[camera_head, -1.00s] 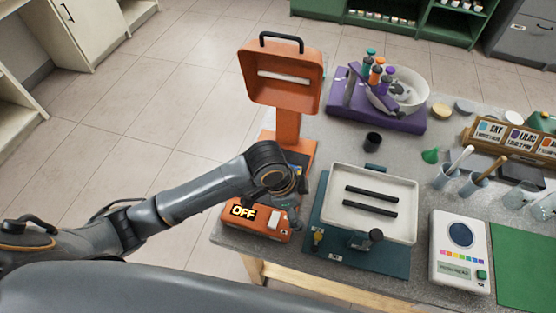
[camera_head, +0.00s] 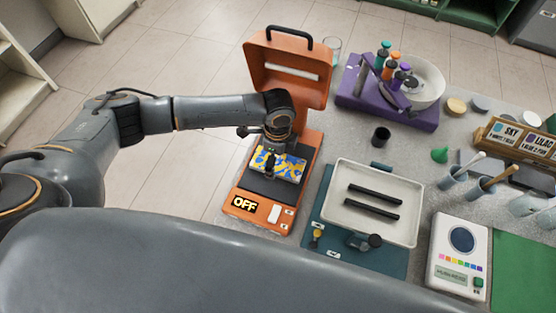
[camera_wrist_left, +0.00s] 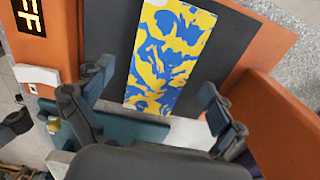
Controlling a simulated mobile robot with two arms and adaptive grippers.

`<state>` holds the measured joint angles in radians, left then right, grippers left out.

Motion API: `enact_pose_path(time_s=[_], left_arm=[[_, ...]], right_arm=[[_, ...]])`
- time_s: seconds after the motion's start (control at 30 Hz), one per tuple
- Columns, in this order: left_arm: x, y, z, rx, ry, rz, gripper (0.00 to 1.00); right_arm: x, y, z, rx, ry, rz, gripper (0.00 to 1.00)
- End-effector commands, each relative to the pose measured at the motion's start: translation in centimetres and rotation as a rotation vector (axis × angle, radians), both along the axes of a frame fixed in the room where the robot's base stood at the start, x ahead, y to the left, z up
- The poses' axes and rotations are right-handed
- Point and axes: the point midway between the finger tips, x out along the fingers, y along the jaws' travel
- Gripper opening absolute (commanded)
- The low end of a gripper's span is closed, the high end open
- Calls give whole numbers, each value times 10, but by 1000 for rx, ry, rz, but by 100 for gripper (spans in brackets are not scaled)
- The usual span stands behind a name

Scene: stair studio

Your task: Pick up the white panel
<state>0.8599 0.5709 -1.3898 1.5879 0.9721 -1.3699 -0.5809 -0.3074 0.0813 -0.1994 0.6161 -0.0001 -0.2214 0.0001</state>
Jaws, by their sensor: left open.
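In the head view the patterned sheet (camera_head: 287,165) lies on the dark bed of the orange press (camera_head: 247,193). My left gripper (camera_head: 270,160) is over the sheet, pointing down. In the left wrist view its two fingers (camera_wrist_left: 153,100) are apart with nothing gripped between them. My right gripper is out of view.
The orange press lid (camera_head: 262,86) stands raised behind my left wrist. A white tray (camera_head: 349,215) with two black bars is to the right. A purple stand (camera_head: 351,85) and a dark cup (camera_head: 381,136) are farther back. The press sign reads OFF.

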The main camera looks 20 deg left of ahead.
Motion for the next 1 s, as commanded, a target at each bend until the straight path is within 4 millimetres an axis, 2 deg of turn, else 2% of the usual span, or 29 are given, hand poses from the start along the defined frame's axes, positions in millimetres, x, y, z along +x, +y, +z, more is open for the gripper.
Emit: enact_pose_path(time_s=[0.13,0.37,0.67,0.7,1.0], left_arm=[[0,0,-13,0,0,1,94],[0,0,-15,0,-1,0,94],[0,0,-15,0,-1,0,35],[0,0,-15,0,-1,0,32],[0,0,-14,-1,-1,0,32]], right_arm=[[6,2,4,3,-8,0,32],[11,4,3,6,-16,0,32],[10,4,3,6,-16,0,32],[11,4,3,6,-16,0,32],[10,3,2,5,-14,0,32]])
